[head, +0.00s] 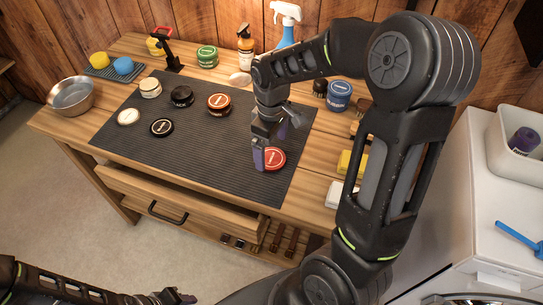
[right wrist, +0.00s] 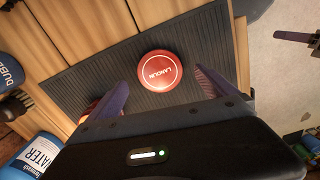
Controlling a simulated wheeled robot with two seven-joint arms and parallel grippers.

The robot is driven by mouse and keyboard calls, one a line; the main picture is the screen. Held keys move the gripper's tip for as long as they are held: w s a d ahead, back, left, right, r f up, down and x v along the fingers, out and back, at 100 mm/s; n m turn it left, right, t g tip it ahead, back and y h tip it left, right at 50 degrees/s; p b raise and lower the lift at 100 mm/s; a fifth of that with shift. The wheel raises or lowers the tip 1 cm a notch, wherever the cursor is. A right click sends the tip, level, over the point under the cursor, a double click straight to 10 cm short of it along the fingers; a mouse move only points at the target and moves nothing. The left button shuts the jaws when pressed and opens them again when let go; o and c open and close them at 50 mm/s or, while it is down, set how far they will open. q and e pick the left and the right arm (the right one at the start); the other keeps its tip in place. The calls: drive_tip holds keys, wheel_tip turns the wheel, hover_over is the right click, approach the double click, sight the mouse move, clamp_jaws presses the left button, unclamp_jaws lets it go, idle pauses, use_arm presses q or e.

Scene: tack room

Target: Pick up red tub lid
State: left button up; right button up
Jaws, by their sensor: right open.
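The red tub lid (head: 274,158) is a flat red disc with a pale label. It lies on the dark ribbed mat (head: 200,172) near its right front part. In the right wrist view the red tub lid (right wrist: 161,69) sits between and just beyond the finger ends. My right gripper (head: 268,150) is open and empty above the lid, hiding part of it in the head view. It also shows in the right wrist view (right wrist: 160,80), with a finger on each side. My left gripper (head: 178,297) is low at the bottom edge, away from the bench; its jaw opening is unclear.
On the mat are a red-topped tub (head: 218,104), a cream tub (head: 150,87), and black and white discs. A blue tub (head: 339,94), a yellow block (head: 352,163) and a white block (head: 340,195) stand right of the mat. A drawer (head: 185,205) juts out in front.

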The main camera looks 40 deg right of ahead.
sight(272, 158)
drive_tip(key=shift+f, duration=1.5)
drive_tip(key=c, duration=1.4)
wheel_tip(272, 158, up, 10)
drive_tip(key=shift+r+b, duration=0.1)
drive_tip(key=shift+b, duration=0.35)
